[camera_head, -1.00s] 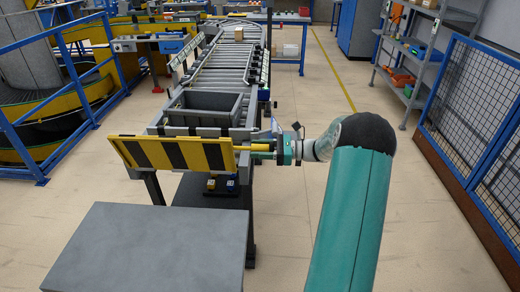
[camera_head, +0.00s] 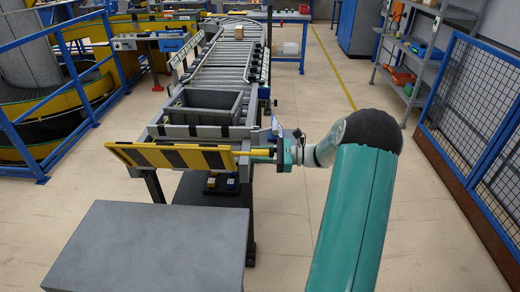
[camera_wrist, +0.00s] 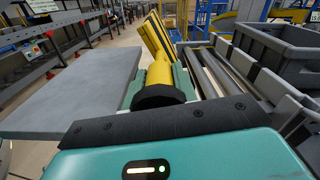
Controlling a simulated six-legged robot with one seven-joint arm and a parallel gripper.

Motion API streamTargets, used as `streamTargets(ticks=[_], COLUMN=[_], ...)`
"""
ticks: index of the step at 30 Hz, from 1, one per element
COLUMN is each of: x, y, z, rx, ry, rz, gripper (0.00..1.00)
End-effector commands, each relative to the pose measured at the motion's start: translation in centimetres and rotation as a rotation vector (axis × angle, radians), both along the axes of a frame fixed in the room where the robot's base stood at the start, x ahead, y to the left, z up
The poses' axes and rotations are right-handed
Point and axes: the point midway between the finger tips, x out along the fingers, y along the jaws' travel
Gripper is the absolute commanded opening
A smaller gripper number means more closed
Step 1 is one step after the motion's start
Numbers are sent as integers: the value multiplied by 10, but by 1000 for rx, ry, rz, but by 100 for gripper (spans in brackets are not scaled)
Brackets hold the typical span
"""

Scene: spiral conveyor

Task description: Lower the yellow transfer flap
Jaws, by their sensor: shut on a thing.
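The yellow transfer flap (camera_head: 180,156), with black diagonal stripes, is at the near end of the roller conveyor. It leans at a tilt, between upright and flat. It also shows edge-on in the wrist view (camera_wrist: 157,38). A yellow bar handle (camera_wrist: 159,76) with a black collar extends from the flap's right side. My gripper (camera_head: 270,155) is at the flap's right end, shut on this handle. In the wrist view my gripper's teal fingers (camera_wrist: 160,88) lie on both sides of the handle.
A dark grey tote (camera_head: 205,103) sits on the conveyor (camera_head: 232,62) just behind the flap. A grey-topped table (camera_head: 150,245) stands in front of the flap. Blue railing (camera_head: 75,95) is at left, shelving (camera_head: 412,60) and a mesh fence (camera_head: 480,120) at right. Floor between conveyor and fence is clear.

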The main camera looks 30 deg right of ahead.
Motion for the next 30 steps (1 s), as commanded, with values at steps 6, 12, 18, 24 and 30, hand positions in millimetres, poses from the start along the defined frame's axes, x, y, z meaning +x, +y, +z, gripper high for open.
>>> streamTargets(ticks=[6, 12, 18, 24, 30], x=[-20, -37, -50, -59, -64], y=[15, 28, 38, 45, 49], z=[-15, -35, -59, -84, -108], rx=[-109, -222, -336, -448, -551], ry=[-146, -296, -448, -598, -733], rz=[0, 0, 0, -1, -1], gripper=[0, 0, 0, 0, 0])
